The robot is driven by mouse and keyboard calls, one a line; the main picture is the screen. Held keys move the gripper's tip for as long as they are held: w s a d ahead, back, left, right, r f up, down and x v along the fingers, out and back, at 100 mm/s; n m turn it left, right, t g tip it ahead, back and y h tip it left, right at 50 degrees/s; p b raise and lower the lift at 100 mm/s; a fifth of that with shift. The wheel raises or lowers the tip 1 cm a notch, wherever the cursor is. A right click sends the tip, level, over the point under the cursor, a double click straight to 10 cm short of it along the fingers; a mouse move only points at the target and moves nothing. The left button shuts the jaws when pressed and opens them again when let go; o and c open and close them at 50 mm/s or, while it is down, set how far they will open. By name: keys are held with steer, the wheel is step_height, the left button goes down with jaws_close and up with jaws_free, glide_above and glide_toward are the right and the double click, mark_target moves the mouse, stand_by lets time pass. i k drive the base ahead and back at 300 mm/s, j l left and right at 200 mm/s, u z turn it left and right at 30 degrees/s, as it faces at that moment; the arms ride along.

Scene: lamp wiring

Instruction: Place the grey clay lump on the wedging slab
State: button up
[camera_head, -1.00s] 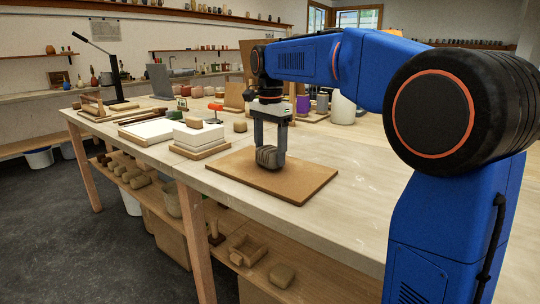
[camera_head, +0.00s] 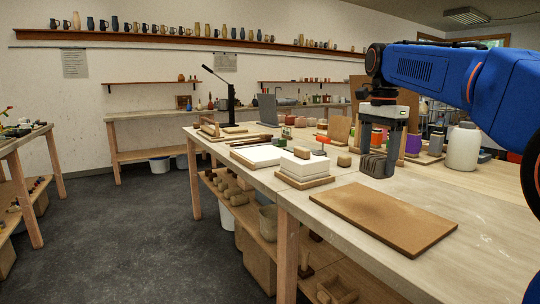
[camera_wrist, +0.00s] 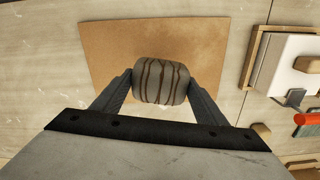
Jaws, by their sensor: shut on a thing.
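My gripper (camera_head: 378,160) is shut on the grey clay lump (camera_head: 373,166). In the wrist view the grey, rounded lump (camera_wrist: 160,80) shows dark wavy stripes and sits between both fingers. A flat brown board (camera_head: 385,217) lies on the table in front of the lump in the head view. In the wrist view the lump overlaps the edge of this board (camera_wrist: 110,45). The lump looks held above the table; its exact height I cannot tell. A thick white slab (camera_head: 303,166) on a wooden base stands left of the gripper. I cannot tell which is the wedging slab.
A small brown lump (camera_head: 302,153) sits on the white slab. A lower white tray (camera_head: 256,155) lies beyond it. A red-headed tool (camera_head: 322,140) and a small tan block (camera_head: 344,159) are near the gripper. A white jar (camera_head: 463,148) stands right. The brown board is bare.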

mark_target(263, 152)
steer(key=i+j, duration=0.15)
steer(key=j, duration=0.2)
steer(key=i+j, duration=0.2)
steer(key=j, duration=0.2)
steer(key=i+j, duration=0.15)
steer(key=j, duration=0.2)
steer(key=i+j, duration=0.15)
steer(key=j, duration=0.2)
steer(key=i+j, duration=0.2)
steer(key=i, duration=0.3)
steer(key=i+j, duration=0.2)
steer(key=i, duration=0.3)
